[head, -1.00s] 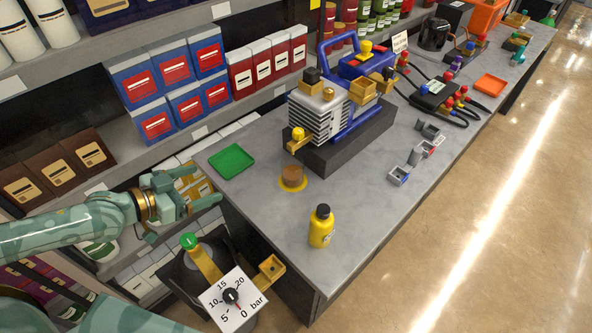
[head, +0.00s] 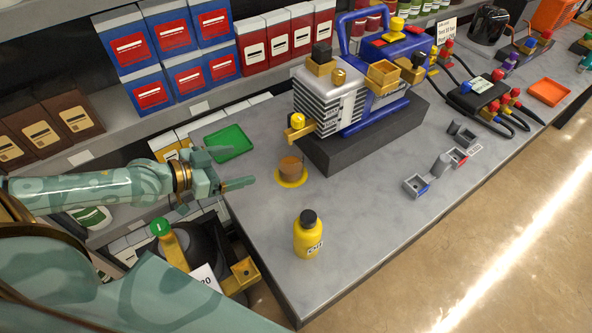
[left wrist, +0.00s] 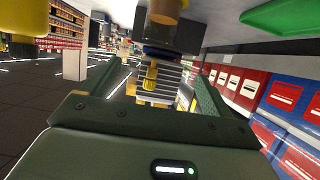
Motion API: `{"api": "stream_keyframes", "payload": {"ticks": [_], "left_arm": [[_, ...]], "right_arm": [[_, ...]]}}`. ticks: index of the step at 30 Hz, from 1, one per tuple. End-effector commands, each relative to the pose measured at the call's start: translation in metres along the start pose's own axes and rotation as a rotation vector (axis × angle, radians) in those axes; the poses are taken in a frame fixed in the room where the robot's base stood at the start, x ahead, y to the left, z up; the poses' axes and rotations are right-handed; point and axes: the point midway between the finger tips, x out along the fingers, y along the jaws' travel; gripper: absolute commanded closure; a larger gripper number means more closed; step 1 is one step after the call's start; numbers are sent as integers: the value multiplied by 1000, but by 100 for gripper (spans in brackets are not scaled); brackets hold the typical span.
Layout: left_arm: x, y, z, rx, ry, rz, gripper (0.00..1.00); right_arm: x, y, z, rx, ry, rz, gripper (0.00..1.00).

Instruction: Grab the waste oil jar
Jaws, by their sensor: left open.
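The waste oil jar, a small brown jar (head: 291,170), stands on a yellow ring on the grey table in front of the pump. My left gripper (head: 240,167) comes in from the left over the table's left edge. It is open and empty, its two fingers pointing at the jar with a gap between tips and jar. In the left wrist view, which looks upside down, the jar (left wrist: 166,10) shows at the top, beyond and between the open fingers (left wrist: 155,85). My right gripper is not in view.
A yellow oil bottle (head: 308,236) with a black cap stands nearer the front edge. A green tray (head: 228,143) lies behind my gripper. The vacuum pump (head: 330,105) on its dark block is behind the jar. Bare table (head: 370,220) lies to the jar's right.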

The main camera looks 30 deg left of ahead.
Motion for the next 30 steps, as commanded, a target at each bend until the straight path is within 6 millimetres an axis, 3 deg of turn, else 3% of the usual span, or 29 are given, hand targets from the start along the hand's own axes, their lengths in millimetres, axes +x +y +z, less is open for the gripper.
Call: {"api": "stream_keyframes", "payload": {"ticks": [1, 6, 11, 21, 30], "left_arm": [[6, 0, 15, -3, -5, 1, 14], [14, 0, 30, -6, -11, 2, 14], [34, -1, 30, -8, -5, 0, 14], [111, 0, 29, -9, -7, 1, 14], [142, 2, 27, -10, -7, 3, 14]], "right_arm": [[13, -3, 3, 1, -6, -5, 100], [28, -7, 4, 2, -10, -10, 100], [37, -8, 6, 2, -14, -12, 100], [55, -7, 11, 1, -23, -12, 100], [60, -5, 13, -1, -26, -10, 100]]}}
